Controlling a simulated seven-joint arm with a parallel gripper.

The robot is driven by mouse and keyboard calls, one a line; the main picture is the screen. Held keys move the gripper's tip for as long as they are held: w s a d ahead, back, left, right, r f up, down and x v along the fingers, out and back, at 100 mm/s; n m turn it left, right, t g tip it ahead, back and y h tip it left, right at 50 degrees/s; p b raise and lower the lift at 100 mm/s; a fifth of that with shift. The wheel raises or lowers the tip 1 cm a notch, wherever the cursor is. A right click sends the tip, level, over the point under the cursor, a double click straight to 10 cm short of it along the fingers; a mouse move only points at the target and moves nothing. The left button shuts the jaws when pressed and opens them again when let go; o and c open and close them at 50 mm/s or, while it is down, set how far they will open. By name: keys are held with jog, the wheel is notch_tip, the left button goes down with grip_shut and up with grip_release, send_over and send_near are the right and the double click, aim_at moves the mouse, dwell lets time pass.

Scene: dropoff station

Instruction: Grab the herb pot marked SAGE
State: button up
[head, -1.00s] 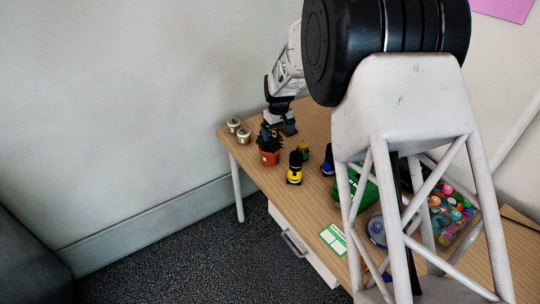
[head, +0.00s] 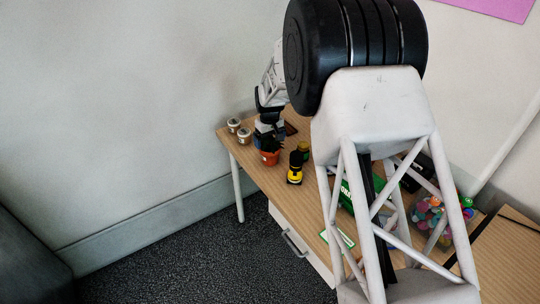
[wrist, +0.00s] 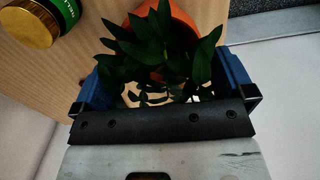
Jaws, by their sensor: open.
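An orange pot (head: 270,158) with a dark leafy plant stands near the far left end of the table. A pale patch on its front is too small to read, so I cannot confirm SAGE. In the wrist view the orange pot (wrist: 180,14) shows at the top, partly covered by its leaves. My gripper (wrist: 165,85) is open, with blue fingers on either side of the leaves. In the head view my gripper (head: 268,130) is at the plant, just behind and above the pot. I cannot tell whether the fingers touch the leaves.
A green jar with a gold lid (wrist: 32,22) stands close to the pot. A yellow-and-black bottle (head: 295,168) is to its right. Two small jars (head: 239,130) stand at the table's left edge. My arm hides much of the table's right side.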

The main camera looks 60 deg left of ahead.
aim_at(270, 149)
jog(key=shift+f, duration=0.1)
jog(key=shift+d+f, duration=0.1)
jog(key=shift+f, duration=2.45)
jog(key=c, duration=0.8)
jog(key=shift+c, duration=0.2)
jog(key=shift+w+r, duration=0.1)
notch_tip(270, 149, up, 10)
